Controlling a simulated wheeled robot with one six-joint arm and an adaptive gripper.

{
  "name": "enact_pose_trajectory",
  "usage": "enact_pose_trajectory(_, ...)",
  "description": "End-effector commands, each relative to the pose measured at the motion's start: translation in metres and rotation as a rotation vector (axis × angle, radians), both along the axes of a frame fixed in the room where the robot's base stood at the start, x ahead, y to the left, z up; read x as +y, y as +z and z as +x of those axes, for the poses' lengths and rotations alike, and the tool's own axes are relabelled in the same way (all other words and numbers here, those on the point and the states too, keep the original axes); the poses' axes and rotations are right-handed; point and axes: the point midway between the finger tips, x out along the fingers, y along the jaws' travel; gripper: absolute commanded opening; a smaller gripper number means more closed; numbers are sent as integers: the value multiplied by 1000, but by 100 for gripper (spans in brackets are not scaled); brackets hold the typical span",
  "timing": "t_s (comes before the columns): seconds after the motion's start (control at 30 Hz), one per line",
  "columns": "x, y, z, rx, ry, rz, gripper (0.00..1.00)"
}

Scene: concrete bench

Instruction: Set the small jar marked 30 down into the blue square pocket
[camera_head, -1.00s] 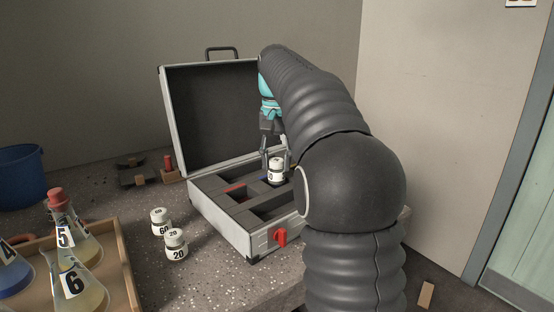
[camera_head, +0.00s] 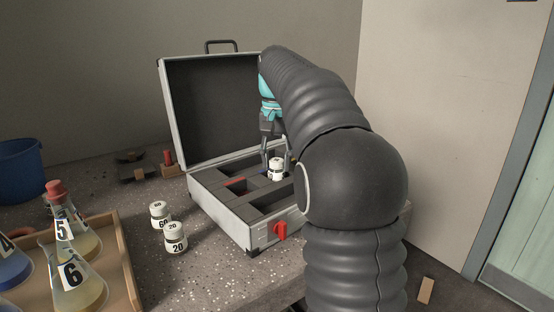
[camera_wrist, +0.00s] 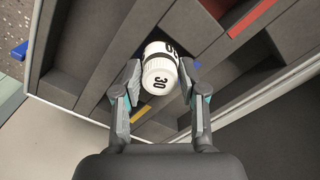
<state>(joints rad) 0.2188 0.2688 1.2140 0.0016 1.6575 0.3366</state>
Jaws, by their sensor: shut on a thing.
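The small white jar marked 30 (camera_wrist: 160,80) is between the fingers of my gripper (camera_wrist: 163,88), which is shut on it. In the head view the jar (camera_head: 276,168) is over the foam insert of the open case (camera_head: 254,232). My gripper (camera_head: 276,160) points down there, partly behind my arm. A strip of blue (camera_head: 263,174) shows just left of the jar, and a blue bit (camera_wrist: 197,65) shows beside the right finger in the wrist view. Most of the blue pocket is hidden by the jar and fingers. I cannot tell whether the jar's base is inside it.
A red-marked pocket (camera_head: 236,182) lies left of the jar; a yellow strip (camera_wrist: 140,113) shows in the wrist view. Jars marked 60 (camera_head: 160,216) and 20 (camera_head: 175,238) stand on the bench outside the case. A wooden tray (camera_head: 128,262) holds flasks. The raised lid (camera_head: 212,115) stands behind.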

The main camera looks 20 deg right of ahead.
Motion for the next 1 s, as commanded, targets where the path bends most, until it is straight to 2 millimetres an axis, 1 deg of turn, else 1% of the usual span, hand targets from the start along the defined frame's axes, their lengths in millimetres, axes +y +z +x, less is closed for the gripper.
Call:
enact_pose_trajectory(0.27, 0, -1, 0, 0, 0, 0, 5)
enact_pose_trajectory(0.67, 0, -10, 0, 0, 0, 0, 5)
enact_pose_trajectory(0.97, 0, -10, 0, 0, 0, 0, 5)
enact_pose_trajectory(1.0, 0, -10, 0, 0, 0, 0, 44)
